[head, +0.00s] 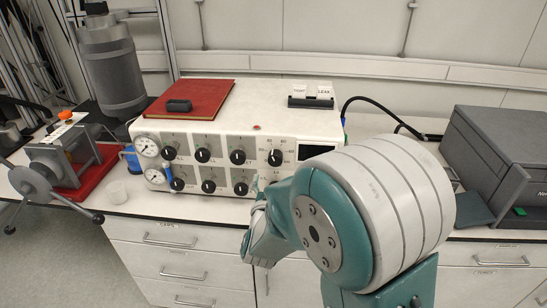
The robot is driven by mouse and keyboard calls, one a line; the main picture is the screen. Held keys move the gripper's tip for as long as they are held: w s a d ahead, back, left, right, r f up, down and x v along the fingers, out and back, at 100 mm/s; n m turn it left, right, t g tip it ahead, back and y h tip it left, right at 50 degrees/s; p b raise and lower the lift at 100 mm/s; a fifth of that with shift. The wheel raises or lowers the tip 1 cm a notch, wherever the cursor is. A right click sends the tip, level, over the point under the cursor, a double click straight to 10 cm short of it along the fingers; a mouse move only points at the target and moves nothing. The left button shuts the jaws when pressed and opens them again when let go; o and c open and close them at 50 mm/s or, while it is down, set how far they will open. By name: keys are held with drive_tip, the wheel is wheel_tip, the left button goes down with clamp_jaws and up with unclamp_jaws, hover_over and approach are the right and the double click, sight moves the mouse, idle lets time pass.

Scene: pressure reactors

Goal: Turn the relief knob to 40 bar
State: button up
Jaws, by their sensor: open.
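A white control box (310,123) stands on the bench with rows of black knobs on grey panels. The larger black knob (275,157) at the right of the top row has a numbered scale around it and looks like the relief knob. Its white mark and the numbers are too small to read surely. My gripper (257,188) is in front of the box, below and a little left of this knob, apart from it and empty. It is open, though my arm hides much of it. My arm also covers the lower right of the box front.
Two round gauges (147,147) sit at the box's left end. A red book (205,99) lies on top. A grey case (497,155) stands at right, a red-based clamp device (72,158) at left. A small clear cup (117,192) stands near the bench's front edge.

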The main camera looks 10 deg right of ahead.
sight(274, 162)
drive_tip(key=x, duration=0.9)
drive_tip(key=shift+w+f, duration=0.1)
drive_tip(key=shift+w, duration=0.05)
drive_tip(key=c, duration=1.1)
